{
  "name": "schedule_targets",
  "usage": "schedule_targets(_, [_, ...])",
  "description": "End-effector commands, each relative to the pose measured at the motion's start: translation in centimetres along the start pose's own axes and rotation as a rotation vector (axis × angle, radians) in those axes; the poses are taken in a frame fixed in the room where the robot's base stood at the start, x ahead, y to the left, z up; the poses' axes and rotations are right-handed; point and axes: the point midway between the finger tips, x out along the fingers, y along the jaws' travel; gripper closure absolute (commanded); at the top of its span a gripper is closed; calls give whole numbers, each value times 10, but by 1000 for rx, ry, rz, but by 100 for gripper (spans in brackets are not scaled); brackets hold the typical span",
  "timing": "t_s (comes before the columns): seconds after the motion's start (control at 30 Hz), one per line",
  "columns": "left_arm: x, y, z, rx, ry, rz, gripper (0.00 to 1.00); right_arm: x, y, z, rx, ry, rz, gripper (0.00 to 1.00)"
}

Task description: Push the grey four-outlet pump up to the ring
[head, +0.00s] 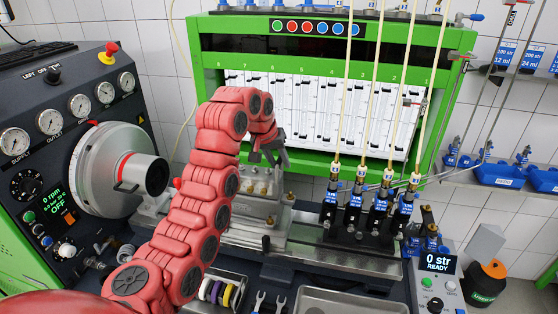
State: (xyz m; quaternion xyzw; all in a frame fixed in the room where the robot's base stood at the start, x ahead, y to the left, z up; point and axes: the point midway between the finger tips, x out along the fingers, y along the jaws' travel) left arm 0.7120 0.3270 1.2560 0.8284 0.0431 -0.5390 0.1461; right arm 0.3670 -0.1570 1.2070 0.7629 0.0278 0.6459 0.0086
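The grey pump (256,213) sits on the metal bed in the middle of the head view, with brass fittings on top. My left arm crosses in front of its left side and hides part of it. The round grey drive housing (118,168) is to the left, with a dark-mouthed ring (156,177) facing the pump. A gap shows between ring and pump, partly hidden by my arm. My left gripper (269,157) is just above the pump's top, fingers apart and empty. Contact with the pump cannot be told. My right gripper is out of view.
Several upright injectors with tall pale tubes (379,205) stand on the bed at right. A green-framed rack of graduated tubes (303,113) stands behind. A gauge panel (74,115) is at left. A metal tray (350,302) and wrenches (269,302) lie in front.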

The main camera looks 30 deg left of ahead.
Motion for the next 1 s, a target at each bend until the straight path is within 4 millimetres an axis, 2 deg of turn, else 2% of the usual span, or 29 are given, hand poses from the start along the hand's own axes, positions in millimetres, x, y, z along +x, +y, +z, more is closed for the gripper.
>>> schedule_targets(0.2, [0,0,0,0,0,0,65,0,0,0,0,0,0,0])
schedule_targets(0.4, [0,0,0,0,0,0,100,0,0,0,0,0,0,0])
schedule_targets(1.0, [0,0,0,0,0,0,100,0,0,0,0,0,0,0])
